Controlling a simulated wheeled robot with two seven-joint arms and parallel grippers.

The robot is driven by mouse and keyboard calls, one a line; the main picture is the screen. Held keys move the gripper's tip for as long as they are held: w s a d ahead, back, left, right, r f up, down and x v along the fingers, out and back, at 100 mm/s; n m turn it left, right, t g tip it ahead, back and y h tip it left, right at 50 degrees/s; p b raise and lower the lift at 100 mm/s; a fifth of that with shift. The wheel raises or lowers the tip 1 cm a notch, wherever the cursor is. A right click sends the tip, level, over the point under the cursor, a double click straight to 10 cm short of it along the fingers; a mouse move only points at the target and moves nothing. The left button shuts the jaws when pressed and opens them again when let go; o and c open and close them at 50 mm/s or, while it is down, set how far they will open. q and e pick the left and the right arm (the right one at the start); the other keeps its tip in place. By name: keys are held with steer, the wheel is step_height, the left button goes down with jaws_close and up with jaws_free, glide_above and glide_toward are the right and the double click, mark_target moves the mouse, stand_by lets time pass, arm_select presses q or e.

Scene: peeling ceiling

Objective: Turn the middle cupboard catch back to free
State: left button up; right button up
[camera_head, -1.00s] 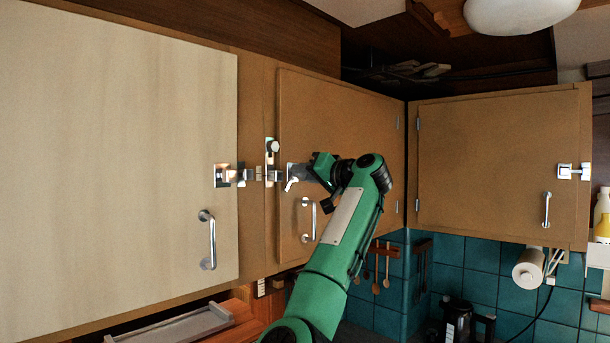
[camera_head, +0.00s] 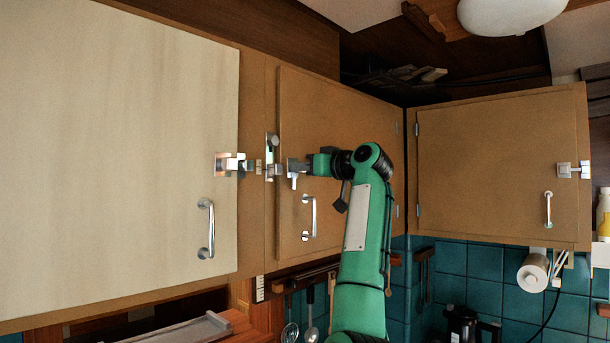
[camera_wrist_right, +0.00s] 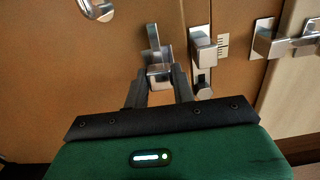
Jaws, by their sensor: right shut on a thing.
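The middle cupboard door (camera_head: 340,120) is brown and closed. Its metal catch (camera_head: 294,181) is at the door's left edge, with a short lever that points down in the head view. My right gripper (camera_head: 303,167) is at this catch. In the right wrist view, my right gripper (camera_wrist_right: 161,88) has its two dark fingers shut on the catch's metal knob (camera_wrist_right: 158,73), and the lever (camera_wrist_right: 154,38) stands out beyond the fingertips. The keeper (camera_wrist_right: 202,50) on the frame is beside the knob. Parts of the catch are hidden by the fingers. My left gripper is not in view.
A pale left door (camera_head: 120,150) has its own catch (camera_head: 227,164) close by. The middle door's bar handle (camera_head: 309,218) is below my gripper. The right cupboard door (camera_head: 495,165) also has a catch (camera_head: 572,170). A paper roll (camera_head: 533,272) hangs underneath.

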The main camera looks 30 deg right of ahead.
steer(key=shift+n, duration=0.3)
steer(key=o, duration=1)
steer(key=shift+s, duration=0.1)
steer(key=shift+b+v, duration=3.5)
steer(key=shift+v, duration=3.3)
steer(key=shift+d, duration=0.1)
